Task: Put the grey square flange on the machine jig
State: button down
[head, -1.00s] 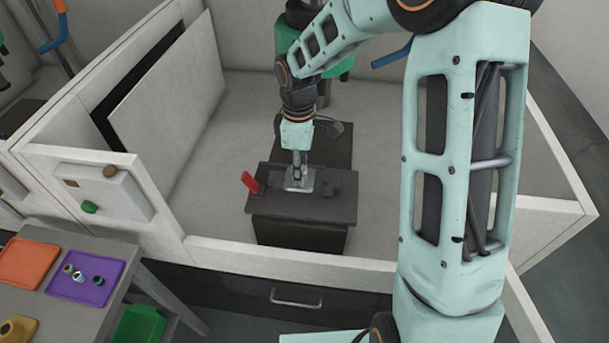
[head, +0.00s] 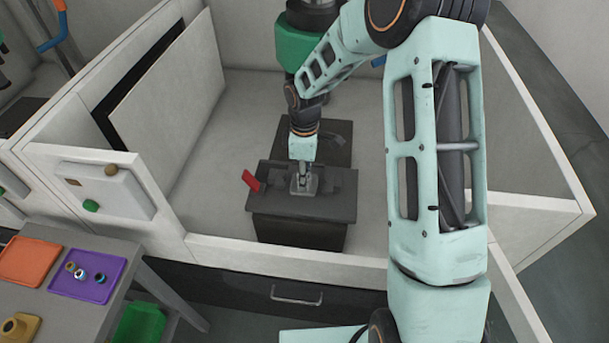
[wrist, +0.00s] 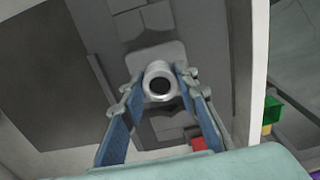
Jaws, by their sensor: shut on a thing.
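The grey square flange has a round hollow neck (wrist: 158,82) and a flat square base (wrist: 160,56) in the wrist view. My gripper (head: 303,172) is shut on the neck, with a blue-padded finger on each side. In the head view the flange's base (head: 311,190) is over the middle of the dark machine jig (head: 333,208), between the red handle and a dark block. I cannot tell whether the base touches the jig or is just above it. The gripper partly hides the flange in the head view.
The red handle (head: 251,181) stands at the jig's left edge, and shows red in the wrist view (wrist: 207,140). Pale enclosure walls (head: 275,251) surround the jig. A purple tray (head: 84,281) with small rings and an orange tray (head: 30,261) lie on the bench at left.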

jog(key=c, duration=1.5)
grip_release()
jog(key=shift+f, duration=0.1)
notch_tip(320, 180, up, 12)
jog(key=shift+r, duration=0.15)
